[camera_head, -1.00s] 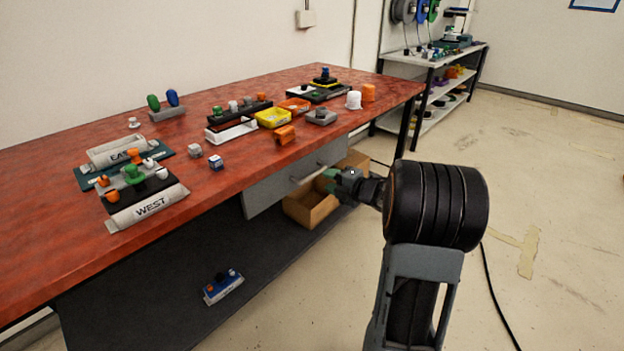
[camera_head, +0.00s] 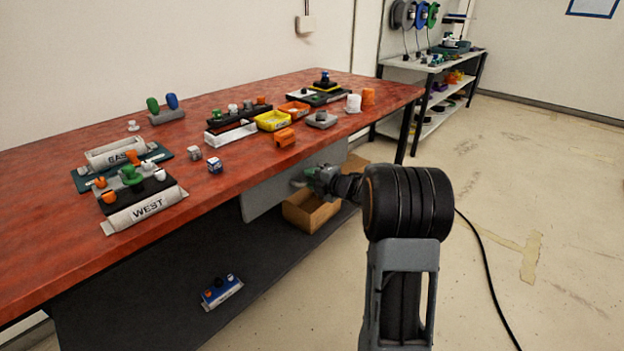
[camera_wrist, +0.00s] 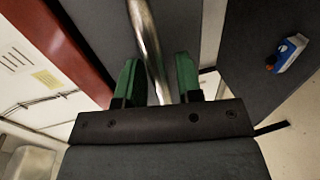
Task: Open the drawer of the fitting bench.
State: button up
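The fitting bench (camera_head: 130,245) has a red top, and its grey drawer (camera_head: 264,196) hangs under the front edge. The drawer front looks flush, not pulled out. My gripper (camera_head: 304,177) is at the drawer front, partly hiding it and its handle. In the wrist view the metal bar handle (camera_wrist: 148,36) runs between the two green fingers of my gripper (camera_wrist: 158,78). The fingers are apart, with a gap visible on either side of the bar.
A cardboard box (camera_head: 312,212) stands on the grey lower shelf (camera_head: 150,300), just below my gripper. A blue and white item (camera_head: 221,291) also lies on that shelf. Small parts and holders cover the bench top. The floor to the right is mostly clear.

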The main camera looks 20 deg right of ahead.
grip_shut()
dwell(0.3)
